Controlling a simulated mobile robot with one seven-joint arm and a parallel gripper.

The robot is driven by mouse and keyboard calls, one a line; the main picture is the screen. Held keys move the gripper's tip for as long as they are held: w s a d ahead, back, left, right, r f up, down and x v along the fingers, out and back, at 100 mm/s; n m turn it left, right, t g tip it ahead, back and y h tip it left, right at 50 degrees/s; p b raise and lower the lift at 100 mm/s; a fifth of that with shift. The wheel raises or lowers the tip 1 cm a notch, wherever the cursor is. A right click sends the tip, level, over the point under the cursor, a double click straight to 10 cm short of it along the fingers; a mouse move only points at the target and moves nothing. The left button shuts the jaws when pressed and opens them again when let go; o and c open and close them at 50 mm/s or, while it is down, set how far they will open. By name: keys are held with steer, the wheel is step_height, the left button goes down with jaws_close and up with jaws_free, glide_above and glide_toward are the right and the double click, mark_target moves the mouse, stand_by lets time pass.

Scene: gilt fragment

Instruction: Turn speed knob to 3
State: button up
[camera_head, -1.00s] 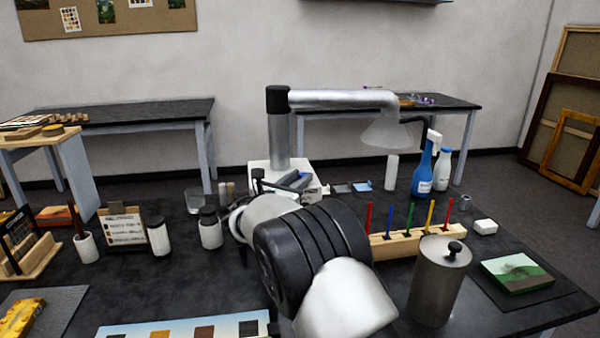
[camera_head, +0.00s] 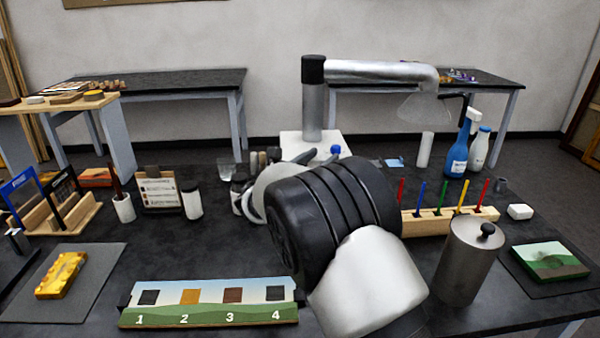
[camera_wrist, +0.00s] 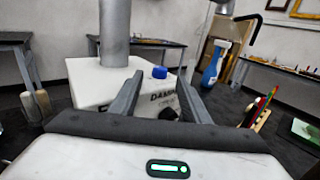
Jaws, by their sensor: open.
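A white box (camera_wrist: 95,82) with dark lettering, partly readable as "DAM", carries a blue knob (camera_wrist: 160,72) on its top and a grey column. A dark shape (camera_wrist: 168,113) below the lettering may be another knob; no number setting is readable. My gripper (camera_wrist: 160,84) is open and empty, its two grey fingers on either side of the blue knob in the picture; contact cannot be told. In the head view the white box (camera_head: 296,141) and blue knob (camera_head: 336,150) show just beyond my gripper (camera_head: 316,157), and my arm hides the box's lower front.
A metal duct arm (camera_head: 380,72) with a clear hood (camera_head: 424,106) extends right above the bench. Blue spray bottle (camera_head: 458,150), rack of coloured tools (camera_head: 440,222) and metal canister (camera_head: 468,262) stand right. Jars (camera_head: 192,201) stand left; a numbered board (camera_head: 210,312) lies in front.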

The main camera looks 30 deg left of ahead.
steer(key=s+a, duration=0.1)
steer(key=s, duration=1)
steer(key=shift+s+a+p, duration=0.15)
steer(key=shift+s+p, duration=0.15)
steer(key=shift+p, duration=0.05)
